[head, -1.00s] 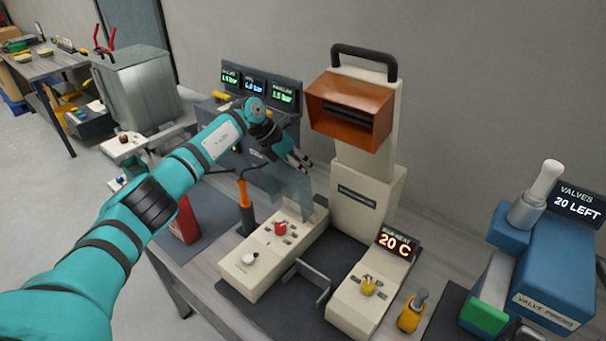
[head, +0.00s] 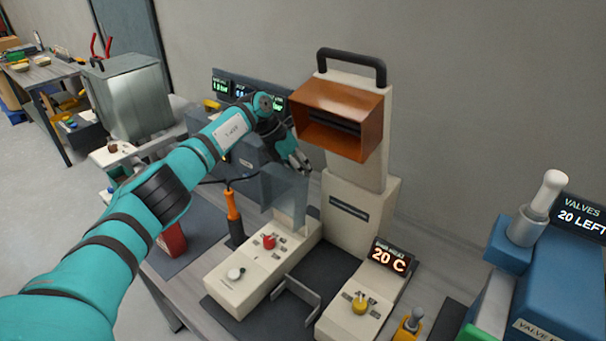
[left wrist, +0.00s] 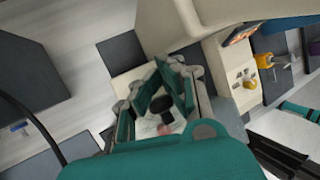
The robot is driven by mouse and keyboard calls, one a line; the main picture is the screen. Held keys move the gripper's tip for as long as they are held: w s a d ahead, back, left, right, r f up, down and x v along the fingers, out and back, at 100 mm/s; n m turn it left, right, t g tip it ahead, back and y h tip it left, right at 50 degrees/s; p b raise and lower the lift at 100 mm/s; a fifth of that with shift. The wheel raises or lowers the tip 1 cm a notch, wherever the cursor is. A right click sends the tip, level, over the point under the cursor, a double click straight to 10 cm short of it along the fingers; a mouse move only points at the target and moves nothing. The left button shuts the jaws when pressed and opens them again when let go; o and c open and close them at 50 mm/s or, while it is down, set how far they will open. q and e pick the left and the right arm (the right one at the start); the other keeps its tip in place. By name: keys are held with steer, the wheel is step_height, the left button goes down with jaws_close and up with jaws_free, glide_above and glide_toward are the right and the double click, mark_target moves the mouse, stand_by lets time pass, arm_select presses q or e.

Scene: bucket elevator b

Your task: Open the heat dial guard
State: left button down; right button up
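A clear guard panel (head: 287,190) stands upright at the back of the left cream control box (head: 225,287), behind its red dial (head: 269,242). The dial's top is uncovered. I take this panel to be the heat dial guard. My left gripper (head: 301,161) is just above and behind the panel's top edge, in front of the cream column. I cannot tell whether it touches the panel. In the left wrist view the gripper's fingers (left wrist: 167,82) lean together near their tips, with nothing clearly held.
An orange hood (head: 340,119) overhangs close to the right of my left gripper. An orange-handled tool (head: 233,209) stands left of the box. A second box with a yellow knob (head: 360,305) and a 20 C display (head: 389,256) is at right. A blue valve press (head: 560,270) stands further right.

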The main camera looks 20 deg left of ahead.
arm_select(q)
steer(key=shift+a, duration=0.5)
arm_select(e)
steer(key=shift+s+a, duration=0.1)
steer(key=shift+a, duration=0.3)
arm_select(q)
steer(key=c, duration=1.1)
jaws_free()
steer(key=shift+a+f, duration=0.2)
steer(key=shift+a, duration=0.1)
steer(key=shift+c, duration=0.2)
steer(key=shift+d+r, duration=0.1)
steer(key=shift+d, duration=0.1)
steer(key=v, duration=1.2)
arm_select(e)
steer(key=shift+d, duration=0.1)
